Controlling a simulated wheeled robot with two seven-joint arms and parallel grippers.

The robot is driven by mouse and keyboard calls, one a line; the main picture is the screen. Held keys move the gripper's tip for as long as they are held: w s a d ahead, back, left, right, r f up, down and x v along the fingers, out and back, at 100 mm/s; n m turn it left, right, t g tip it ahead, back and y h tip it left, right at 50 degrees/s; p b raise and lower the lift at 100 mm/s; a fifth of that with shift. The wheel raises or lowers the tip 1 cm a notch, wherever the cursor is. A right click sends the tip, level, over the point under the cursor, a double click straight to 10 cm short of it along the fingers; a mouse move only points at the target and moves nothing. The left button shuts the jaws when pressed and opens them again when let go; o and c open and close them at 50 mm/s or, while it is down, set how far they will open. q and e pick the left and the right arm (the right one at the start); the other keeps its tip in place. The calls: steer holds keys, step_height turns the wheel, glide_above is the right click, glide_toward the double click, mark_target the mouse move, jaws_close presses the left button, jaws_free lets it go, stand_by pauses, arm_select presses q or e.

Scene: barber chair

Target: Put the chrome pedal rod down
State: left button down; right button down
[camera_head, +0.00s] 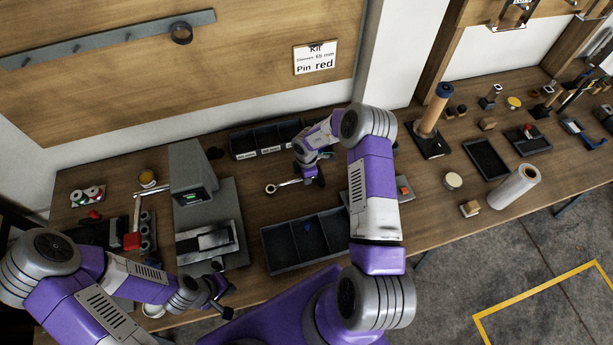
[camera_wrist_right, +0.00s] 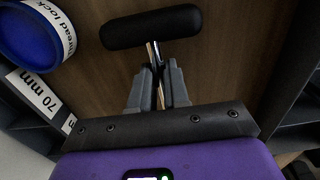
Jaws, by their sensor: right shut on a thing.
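The chrome pedal rod (camera_wrist_right: 152,55) is a thin shiny rod with a rounded black pad (camera_wrist_right: 151,28) across its end. My right gripper (camera_wrist_right: 158,75) is shut on the rod just below the pad, above the wooden bench. In the head view, my right gripper (camera_head: 309,172) is at mid-bench, between the bins and the black tray.
Labelled bins (camera_head: 262,139) stand behind the right gripper. A divided black tray (camera_head: 278,247) lies in front. A grey machine (camera_head: 205,225) stands to the left. A blue-lidded thread lock pot (camera_wrist_right: 32,35) is close by in the wrist view. Some bare bench shows around the ring end.

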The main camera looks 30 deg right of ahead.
steer(key=c, duration=1.1)
jaws_free()
steer(key=shift+f, duration=0.15)
step_height(320, 180, up, 12)
steer(key=shift+r+p, duration=0.2)
steer(key=shift+p, duration=0.1)
